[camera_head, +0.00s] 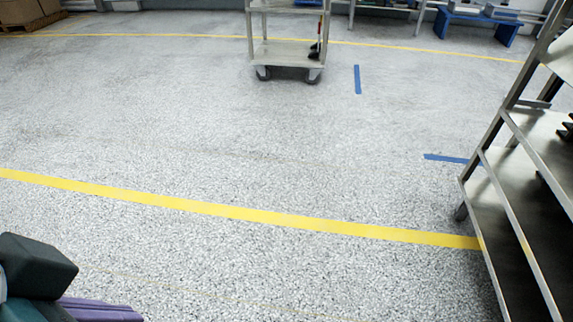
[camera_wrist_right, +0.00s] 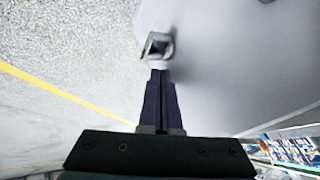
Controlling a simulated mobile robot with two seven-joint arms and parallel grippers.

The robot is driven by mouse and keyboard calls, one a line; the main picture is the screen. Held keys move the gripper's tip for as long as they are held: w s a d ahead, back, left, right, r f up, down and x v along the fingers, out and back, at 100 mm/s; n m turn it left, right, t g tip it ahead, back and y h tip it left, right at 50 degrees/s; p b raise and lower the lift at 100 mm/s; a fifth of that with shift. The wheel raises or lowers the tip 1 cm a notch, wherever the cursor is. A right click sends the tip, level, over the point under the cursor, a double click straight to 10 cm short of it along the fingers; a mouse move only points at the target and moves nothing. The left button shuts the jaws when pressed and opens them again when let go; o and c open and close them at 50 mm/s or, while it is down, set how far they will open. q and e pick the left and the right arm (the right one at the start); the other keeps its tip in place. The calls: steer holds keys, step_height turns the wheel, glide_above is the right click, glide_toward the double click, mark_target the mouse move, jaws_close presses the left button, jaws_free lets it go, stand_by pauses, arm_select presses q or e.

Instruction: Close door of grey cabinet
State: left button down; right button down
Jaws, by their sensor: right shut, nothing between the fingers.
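In the right wrist view a smooth pale grey panel (camera_wrist_right: 245,75), which looks like the grey cabinet's door, fills the right side. A small metal handle or latch (camera_wrist_right: 157,47) sits near its left edge. My right gripper (camera_wrist_right: 162,73) has its purple fingers together and empty, with the tips just below the handle in the picture. I cannot tell whether they touch the handle or panel. The head view does not show the cabinet. My left gripper (camera_head: 100,309) is partly in view at the bottom left of the head view, and its fingertips are not clear.
In the head view a metal shelf rack (camera_head: 510,225) stands at the right and a wheeled cart (camera_head: 287,53) at the back. Colourful items (camera_wrist_right: 295,150) show at the lower right of the wrist view.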

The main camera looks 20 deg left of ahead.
steer(key=s+a+n+g+h, duration=0.1)
steer(key=s+a, duration=0.4)
steer(key=s, duration=1.1)
steer(key=shift+a+n, duration=0.3)
steer(key=shift+n, duration=0.6)
